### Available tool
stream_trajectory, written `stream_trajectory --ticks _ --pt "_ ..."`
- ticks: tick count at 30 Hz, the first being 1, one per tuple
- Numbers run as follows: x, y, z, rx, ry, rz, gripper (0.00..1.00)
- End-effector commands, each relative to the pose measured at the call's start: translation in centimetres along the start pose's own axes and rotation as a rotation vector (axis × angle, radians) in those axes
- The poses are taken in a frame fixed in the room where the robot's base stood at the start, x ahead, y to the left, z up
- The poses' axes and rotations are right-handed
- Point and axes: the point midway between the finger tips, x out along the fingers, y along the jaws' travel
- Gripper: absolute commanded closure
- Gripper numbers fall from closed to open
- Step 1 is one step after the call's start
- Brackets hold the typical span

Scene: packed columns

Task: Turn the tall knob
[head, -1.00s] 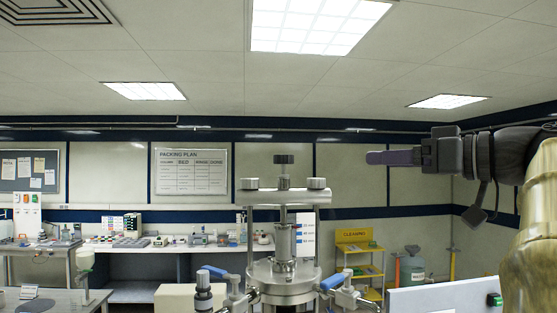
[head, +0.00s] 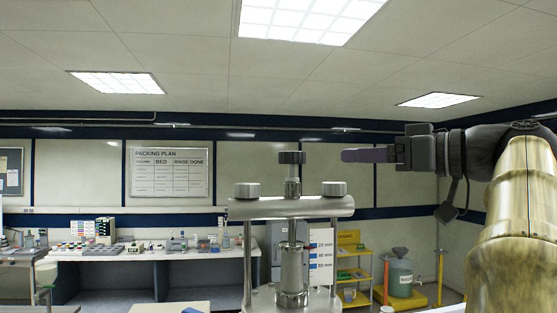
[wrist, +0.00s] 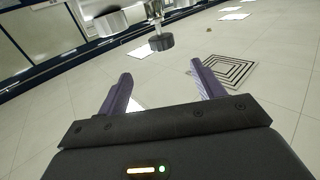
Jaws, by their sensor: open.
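The tall knob (head: 291,157) is a dark ribbed cap on a metal stem, above the middle of the crossbar (head: 290,207) of a steel column press. It also shows in the wrist view (wrist: 161,43), beyond the fingertips and between their lines. My gripper (head: 345,155) is right of the knob at about its height in the head view, fingers pointing left toward it. A gap separates them. In the wrist view the two purple fingers (wrist: 167,72) are spread apart with nothing between them.
Two lower knobs, left (head: 247,190) and right (head: 334,188), sit on the crossbar ends. A long bench (head: 140,253) with small equipment runs along the back wall. A yellow shelf (head: 350,262) and a drum (head: 400,278) stand behind at right. The air around the tall knob looks clear.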

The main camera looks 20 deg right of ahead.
Motion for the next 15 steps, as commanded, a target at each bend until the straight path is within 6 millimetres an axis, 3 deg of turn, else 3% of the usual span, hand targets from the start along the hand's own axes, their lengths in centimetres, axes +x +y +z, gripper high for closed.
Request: stream_trajectory --ticks 9,15 --pt "0.1 -0.1 0.0 0.0 0.0 -0.003 0.33" --pt "1.6 -0.2 -0.1 0.001 0.001 -0.008 0.33"
